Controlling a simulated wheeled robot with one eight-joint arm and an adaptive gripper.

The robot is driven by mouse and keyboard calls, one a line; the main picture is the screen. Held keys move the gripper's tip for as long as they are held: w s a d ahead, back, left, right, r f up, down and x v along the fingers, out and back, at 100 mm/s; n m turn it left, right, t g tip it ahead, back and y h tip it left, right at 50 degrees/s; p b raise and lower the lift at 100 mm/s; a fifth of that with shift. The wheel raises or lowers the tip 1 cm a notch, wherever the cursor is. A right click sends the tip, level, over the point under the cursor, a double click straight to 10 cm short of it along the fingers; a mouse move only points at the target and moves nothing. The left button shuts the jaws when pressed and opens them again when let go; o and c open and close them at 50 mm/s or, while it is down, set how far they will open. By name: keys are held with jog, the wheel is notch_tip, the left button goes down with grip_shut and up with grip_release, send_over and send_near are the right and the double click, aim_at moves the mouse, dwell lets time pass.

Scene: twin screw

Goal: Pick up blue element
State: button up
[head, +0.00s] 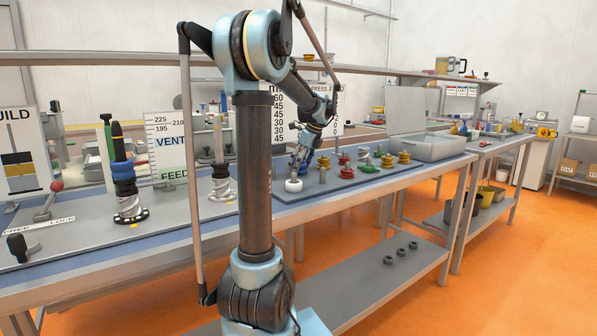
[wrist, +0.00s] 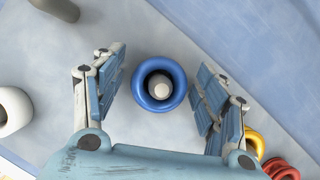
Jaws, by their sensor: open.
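The blue element (wrist: 143,99) is a thick ring around a pale-topped peg (wrist: 162,88) in the wrist view. My gripper (wrist: 160,72) is open above it, one finger on each side. Gaps show between both fingers and the ring. In the head view my gripper (head: 299,163) points down over the grey board, and the ring beneath it is mostly hidden by the fingers. How far the fingertips are above the board is hard to tell.
A white ring (wrist: 12,110) lies left of my gripper; yellow (wrist: 255,143) and red (wrist: 281,169) rings lie lower right, near the right finger. In the head view, several coloured pieces stand rightward, including a red one (head: 347,171). A screw column (head: 128,207) stands left.

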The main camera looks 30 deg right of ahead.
jog(key=shift+c, duration=0.3)
jog(key=c, duration=1.2)
